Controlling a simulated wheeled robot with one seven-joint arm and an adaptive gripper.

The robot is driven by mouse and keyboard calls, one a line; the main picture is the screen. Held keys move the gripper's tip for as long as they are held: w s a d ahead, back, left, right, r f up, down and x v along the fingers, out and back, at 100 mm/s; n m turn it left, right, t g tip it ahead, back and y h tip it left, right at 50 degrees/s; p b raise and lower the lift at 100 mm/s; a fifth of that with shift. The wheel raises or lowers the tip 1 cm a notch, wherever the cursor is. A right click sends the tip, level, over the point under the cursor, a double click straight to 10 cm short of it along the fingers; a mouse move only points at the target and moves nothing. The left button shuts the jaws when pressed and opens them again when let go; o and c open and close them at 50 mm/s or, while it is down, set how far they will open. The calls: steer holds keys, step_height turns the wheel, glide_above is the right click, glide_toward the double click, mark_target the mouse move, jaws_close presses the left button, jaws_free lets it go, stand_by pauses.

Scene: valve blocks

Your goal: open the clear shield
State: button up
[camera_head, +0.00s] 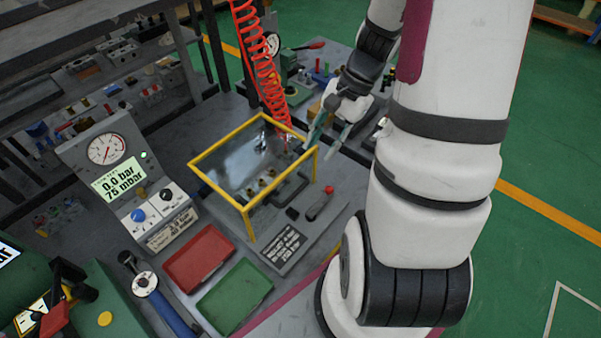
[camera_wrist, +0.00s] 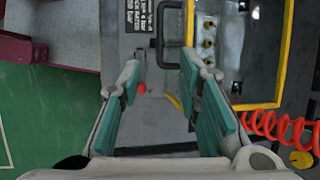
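The clear shield (camera_head: 235,165) is a see-through panel in a yellow frame, lying about level over a block with brass fittings in the head view. Its yellow frame (camera_wrist: 284,60) also shows in the wrist view, to the right. A dark U-shaped handle (camera_head: 291,188) is at the shield's front side; this handle (camera_wrist: 162,42) shows beyond my fingertips in the wrist view. My gripper (camera_head: 330,136) is near the shield's right corner, apart from it as far as I can tell. In the wrist view my gripper (camera_wrist: 160,72) has its teal-padded fingers spread, with nothing between them.
A red-knobbed lever (camera_head: 320,204) stands in front of the shield. A coiled red hose (camera_head: 262,75) hangs behind it. A red tray (camera_head: 199,258), a green tray (camera_head: 235,297) and a gauge panel (camera_head: 107,150) are to the left. Green floor is open to the right.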

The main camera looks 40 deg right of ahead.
mark_target(297, 191)
steer(key=p+x, duration=0.1)
steer(key=x, duration=1.2)
steer(key=shift+a+f, duration=0.15)
steer(key=shift+f, duration=0.15)
steer(key=shift+c, duration=0.2)
jaws_close()
